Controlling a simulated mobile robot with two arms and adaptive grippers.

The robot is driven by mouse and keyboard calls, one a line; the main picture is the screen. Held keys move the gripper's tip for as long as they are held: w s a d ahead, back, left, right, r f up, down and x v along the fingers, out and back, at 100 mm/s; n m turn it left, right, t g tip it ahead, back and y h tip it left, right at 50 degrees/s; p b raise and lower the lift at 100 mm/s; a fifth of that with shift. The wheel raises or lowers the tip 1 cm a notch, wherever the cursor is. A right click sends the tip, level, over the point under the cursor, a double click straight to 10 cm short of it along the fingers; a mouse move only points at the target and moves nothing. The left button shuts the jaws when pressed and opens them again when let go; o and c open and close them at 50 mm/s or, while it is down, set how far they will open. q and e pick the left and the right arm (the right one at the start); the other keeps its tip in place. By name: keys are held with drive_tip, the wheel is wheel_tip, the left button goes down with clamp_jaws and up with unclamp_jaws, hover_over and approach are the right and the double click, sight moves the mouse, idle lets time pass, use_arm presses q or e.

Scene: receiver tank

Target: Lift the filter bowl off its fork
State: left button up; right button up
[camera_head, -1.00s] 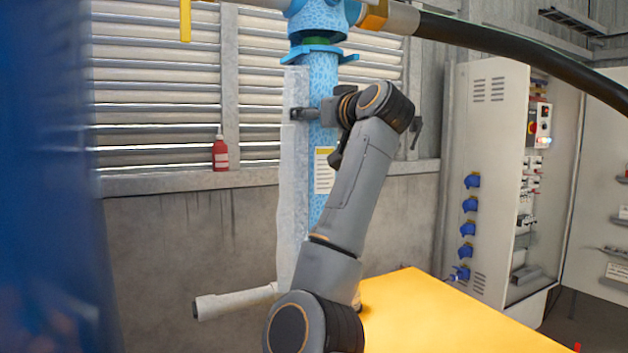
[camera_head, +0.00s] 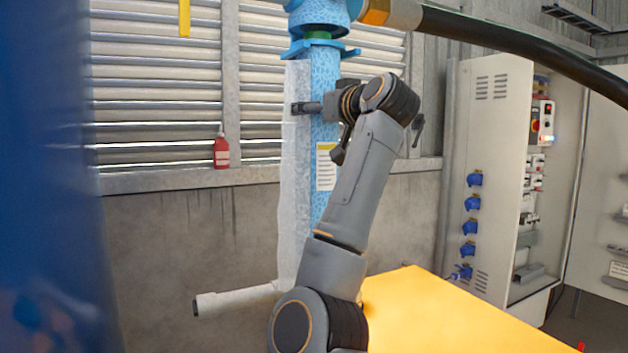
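The filter bowl (camera_head: 323,130) is the upright blue mottled cylinder with a white label, just left of the picture's middle. Its top has a blue collar with side lugs (camera_head: 320,49). A green ring shows between this collar and the blue head above. My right gripper (camera_head: 310,107) is at the bowl's upper part, coming from the right. One dark finger crosses the front of the bowl; the other finger is hidden, so I cannot tell whether it is shut on the bowl. I cannot make out the fork clearly. My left gripper is not in view.
A pale upright strip (camera_head: 294,190) stands along the bowl's left side. A grey pipe end (camera_head: 230,300) juts left below it. A black hose (camera_head: 500,40) runs right from the head. A yellow surface (camera_head: 440,315) lies below right. A blurred blue surface (camera_head: 45,180) blocks the left edge.

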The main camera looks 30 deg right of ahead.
drive_tip(key=shift+s+r+b, duration=0.25)
drive_tip(key=shift+s+b, duration=0.05)
drive_tip(key=shift+s, duration=0.4)
drive_tip(key=shift+s+r+b, duration=0.2)
drive_tip(key=shift+s+b, duration=0.1)
drive_tip(key=shift+s, duration=0.4)
drive_tip(key=shift+s+a+b, duration=0.1)
drive_tip(key=shift+s+b, duration=0.3)
drive_tip(key=shift+s, duration=0.35)
drive_tip(key=shift+s+a+r+b, duration=0.15)
drive_tip(key=shift+s+b, duration=1.3)
drive_tip(key=shift+s, duration=1.25)
drive_tip(key=s+b, duration=0.3)
drive_tip(key=s, duration=0.3)
drive_tip(key=shift+s+a, duration=0.2)
drive_tip(key=shift+s, duration=0.1)
